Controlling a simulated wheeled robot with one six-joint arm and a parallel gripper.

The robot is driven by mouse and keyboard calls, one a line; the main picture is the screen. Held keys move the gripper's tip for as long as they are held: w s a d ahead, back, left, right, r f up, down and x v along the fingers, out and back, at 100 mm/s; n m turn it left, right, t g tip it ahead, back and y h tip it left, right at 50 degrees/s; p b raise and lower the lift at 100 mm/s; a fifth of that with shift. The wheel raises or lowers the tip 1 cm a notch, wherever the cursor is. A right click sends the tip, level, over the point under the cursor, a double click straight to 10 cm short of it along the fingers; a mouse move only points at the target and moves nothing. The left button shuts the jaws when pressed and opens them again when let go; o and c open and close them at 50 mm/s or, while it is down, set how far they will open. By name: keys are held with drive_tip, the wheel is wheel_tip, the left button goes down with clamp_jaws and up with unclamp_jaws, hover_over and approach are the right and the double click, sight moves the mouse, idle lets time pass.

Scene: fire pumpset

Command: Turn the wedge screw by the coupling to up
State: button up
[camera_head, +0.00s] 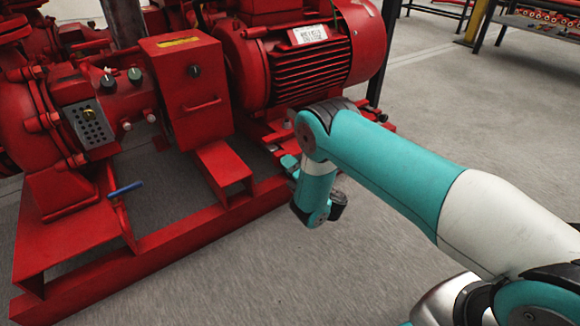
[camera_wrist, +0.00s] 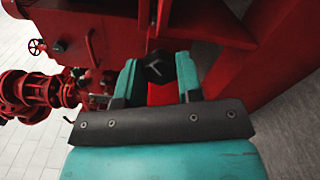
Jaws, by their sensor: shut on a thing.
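A black knob (camera_wrist: 158,70), which I take for the wedge screw, sits between the two teal fingers of my gripper (camera_wrist: 158,62) in the wrist view. The fingers are shut on it, one on each side. A small pale mark shows on its face, but I cannot tell which way the screw points. In the head view my gripper (camera_head: 289,163) reaches to the right side of the red pumpset base, below the motor. My arm hides the screw there. The red control box (camera_head: 187,91) stands left of my gripper.
The red motor (camera_head: 308,52) is above and behind my wrist. The red base frame (camera_head: 165,235) runs low along the left. A blue-handled lever (camera_head: 126,188) sticks out at the left. Grey floor (camera_head: 230,285) in front is clear. Red pipework (camera_wrist: 38,92) shows in the wrist view.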

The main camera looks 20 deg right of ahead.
drive_tip(key=m, duration=2.5)
drive_tip(key=shift+s+a+f+m, duration=0.15)
drive_tip(key=shift+f+m, duration=0.05)
drive_tip(key=shift+m, duration=0.1)
idle(0.4)
drive_tip(key=o, duration=0.9)
drive_tip(key=shift+r, duration=0.1)
